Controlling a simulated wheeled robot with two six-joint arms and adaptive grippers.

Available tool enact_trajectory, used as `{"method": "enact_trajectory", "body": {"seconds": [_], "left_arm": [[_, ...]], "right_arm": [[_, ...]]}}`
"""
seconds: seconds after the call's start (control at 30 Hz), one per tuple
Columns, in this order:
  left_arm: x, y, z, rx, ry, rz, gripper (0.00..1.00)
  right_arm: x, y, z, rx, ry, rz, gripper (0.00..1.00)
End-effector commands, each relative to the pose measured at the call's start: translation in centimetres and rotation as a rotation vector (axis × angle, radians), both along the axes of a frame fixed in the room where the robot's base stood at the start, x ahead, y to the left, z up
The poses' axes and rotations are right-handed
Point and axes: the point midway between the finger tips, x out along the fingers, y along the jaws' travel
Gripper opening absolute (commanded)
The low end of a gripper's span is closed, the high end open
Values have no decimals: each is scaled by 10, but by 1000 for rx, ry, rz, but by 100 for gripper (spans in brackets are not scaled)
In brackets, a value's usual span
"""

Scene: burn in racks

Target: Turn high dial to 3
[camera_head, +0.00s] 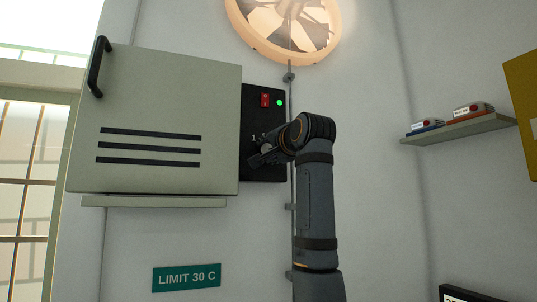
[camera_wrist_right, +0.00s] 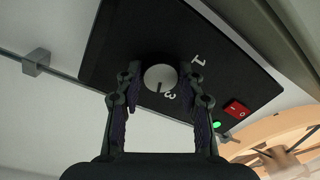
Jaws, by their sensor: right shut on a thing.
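The dial (camera_wrist_right: 160,77) is a round knob with a pale grey face, on a black control panel (camera_wrist_right: 118,40). In the right wrist view a thin dark mark on its face points down the picture, close to the printed 3; a 1 is printed farther up and right. My right gripper (camera_wrist_right: 161,80) is shut on the dial, one finger on each side. In the head view my right gripper (camera_head: 262,157) is at the lower part of the panel and hides the dial. My left gripper is not in view.
The panel carries a red switch (camera_head: 265,100) and a lit green lamp (camera_head: 280,102). A grey cabinet door (camera_head: 165,90) with a black handle stands open close left of my gripper. A round fan (camera_head: 285,25) is above, and a shelf (camera_head: 460,129) at right.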

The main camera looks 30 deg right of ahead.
Motion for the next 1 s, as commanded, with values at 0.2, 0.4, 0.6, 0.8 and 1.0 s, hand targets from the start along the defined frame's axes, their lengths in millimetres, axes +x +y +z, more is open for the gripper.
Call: {"method": "enact_trajectory", "body": {"seconds": [0.2, 0.4, 0.6, 0.8, 1.0], "left_arm": [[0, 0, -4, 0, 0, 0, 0], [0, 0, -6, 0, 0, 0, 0], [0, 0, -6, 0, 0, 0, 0], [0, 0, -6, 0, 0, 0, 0], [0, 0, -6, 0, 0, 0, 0]], "right_arm": [[0, 1, 0, 122, -30, 1, 6], [0, 1, 0, 188, -47, 1, 6], [0, 1, 1, 215, -53, 0, 6], [0, 1, 1, 219, -54, 0, 6], [0, 1, 1, 219, -54, 0, 39]]}}
